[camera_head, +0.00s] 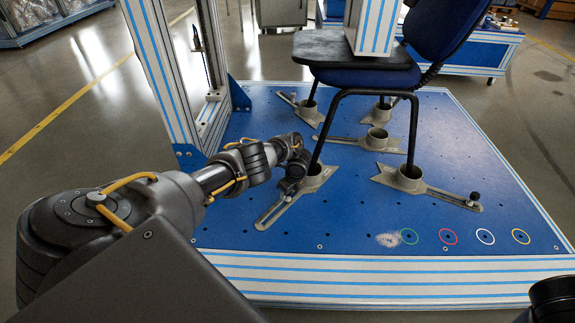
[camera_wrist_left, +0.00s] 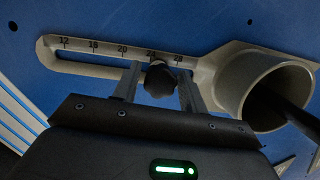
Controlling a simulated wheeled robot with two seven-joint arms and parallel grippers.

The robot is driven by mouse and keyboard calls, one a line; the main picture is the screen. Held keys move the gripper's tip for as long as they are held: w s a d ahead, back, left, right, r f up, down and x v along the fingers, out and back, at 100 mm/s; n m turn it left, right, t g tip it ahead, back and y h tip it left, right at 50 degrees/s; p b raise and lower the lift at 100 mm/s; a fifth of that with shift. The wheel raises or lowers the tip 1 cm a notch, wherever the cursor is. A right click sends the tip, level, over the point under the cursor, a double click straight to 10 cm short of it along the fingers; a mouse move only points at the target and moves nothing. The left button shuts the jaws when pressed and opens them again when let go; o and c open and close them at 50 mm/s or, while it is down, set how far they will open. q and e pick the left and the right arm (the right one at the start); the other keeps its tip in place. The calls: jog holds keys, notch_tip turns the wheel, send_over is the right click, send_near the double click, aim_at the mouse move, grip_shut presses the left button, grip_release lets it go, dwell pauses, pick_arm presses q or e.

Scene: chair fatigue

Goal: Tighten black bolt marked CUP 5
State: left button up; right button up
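A black bolt with a knob head (camera_wrist_left: 158,80) sits in the slot of a grey metal arm with a scale, near the marks 24 and 28. The arm's cup (camera_wrist_left: 265,95) is to its right, with a dark chair leg in it. No CUP 5 label is readable. My left gripper (camera_wrist_left: 160,78) is open, one finger on each side of the knob, with small gaps visible. In the head view my left gripper (camera_head: 290,182) is over the front left cup arm (camera_head: 275,210) and hides the bolt. My right gripper is not recognisable in view.
A blue office chair (camera_head: 440,30) stands on the blue platform (camera_head: 350,235), its legs in grey cups. Another cup (camera_head: 408,178) with a black bolt (camera_head: 475,196) is at the right. Coloured rings mark the front right.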

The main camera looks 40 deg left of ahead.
pick_arm(q)
grip_shut()
jog(key=shift+s+r+m+p, duration=0.15)
jog(key=shift+m+p, duration=0.25)
jog(key=shift+m, duration=0.4)
jog(key=shift+m+t, duration=0.4)
jog(key=shift+m, duration=0.9)
jog(key=shift+o, duration=1.4)
grip_release()
jog(key=p+v, duration=0.8)
jog(key=v, duration=0.2)
jog(key=shift+r, duration=0.25)
